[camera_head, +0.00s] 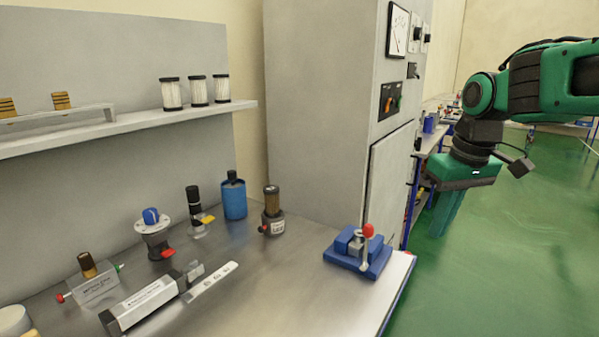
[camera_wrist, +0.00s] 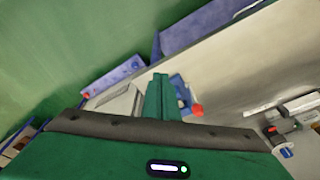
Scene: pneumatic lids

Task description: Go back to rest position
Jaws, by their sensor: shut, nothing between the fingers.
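My gripper (camera_head: 444,214) hangs at the right of the head view, to the right of the metal table (camera_head: 300,275) and over the green floor. Its fingers point down and are together, with nothing between them. In the wrist view the green fingers (camera_wrist: 161,98) are also side by side and empty. Beyond them there appear a blue fixture with a red knob (camera_wrist: 196,109) and the table's edge. The gripper is apart from everything on the table.
A blue clamp (camera_head: 358,252) with a red knob sits near the table's right corner. Several pneumatic parts stand further left, including a blue cylinder (camera_head: 234,198). A tall grey cabinet (camera_head: 320,110) stands behind. The green floor (camera_head: 500,270) at the right is clear.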

